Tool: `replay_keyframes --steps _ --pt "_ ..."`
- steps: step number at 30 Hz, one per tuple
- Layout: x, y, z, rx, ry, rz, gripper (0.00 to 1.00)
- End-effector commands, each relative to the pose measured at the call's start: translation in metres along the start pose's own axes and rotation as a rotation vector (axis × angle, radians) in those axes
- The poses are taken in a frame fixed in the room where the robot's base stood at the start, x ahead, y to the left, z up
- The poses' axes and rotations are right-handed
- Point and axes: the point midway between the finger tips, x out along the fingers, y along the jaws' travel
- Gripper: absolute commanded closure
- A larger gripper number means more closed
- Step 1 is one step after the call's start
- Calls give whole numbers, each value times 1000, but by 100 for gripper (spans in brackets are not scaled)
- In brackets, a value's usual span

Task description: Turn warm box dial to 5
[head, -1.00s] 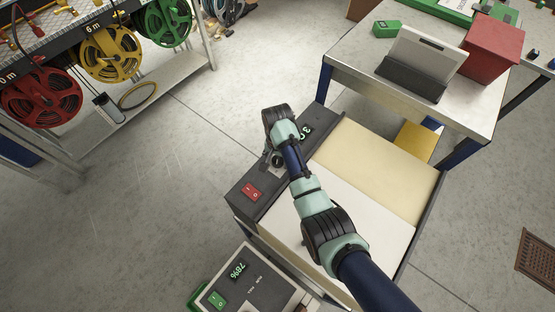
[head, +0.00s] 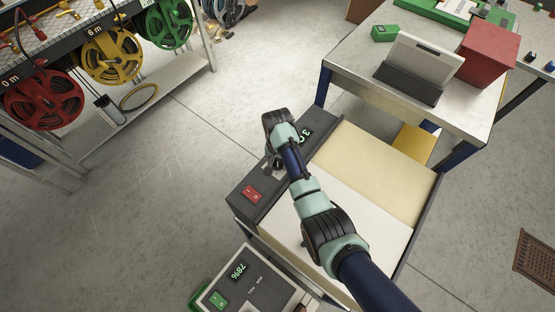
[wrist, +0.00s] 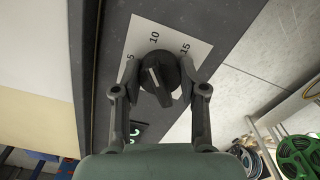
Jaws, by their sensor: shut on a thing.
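The warm box has a pale lid (head: 378,168) and a dark control panel with a red switch (head: 252,194) and a green-digit display (head: 305,137), partly hidden by my arm. Its black dial (wrist: 160,78) sits on a white scale plate (wrist: 150,32) marked 5, 10 and 15. The dial's raised grip bar slants from upper left to lower right in the wrist view; which end is the pointer is unclear. My gripper (wrist: 160,74) is shut on the dial, one finger on each side. In the head view my gripper (head: 274,164) is small and partly hidden by my wrist.
A second device with a 78% display (head: 238,270) and green switch stands below the box. A table (head: 350,62) with a tablet stand (head: 415,70) and red box (head: 487,52) is at upper right. Hose reels (head: 112,52) hang at upper left. Floor left of the box is clear.

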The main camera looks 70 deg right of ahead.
Motion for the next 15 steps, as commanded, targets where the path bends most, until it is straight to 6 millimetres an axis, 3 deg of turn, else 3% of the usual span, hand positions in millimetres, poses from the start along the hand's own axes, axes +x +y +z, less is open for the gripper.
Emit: replay_keyframes --steps 15 --pt "-4 1 0 -465 -1 1 93"
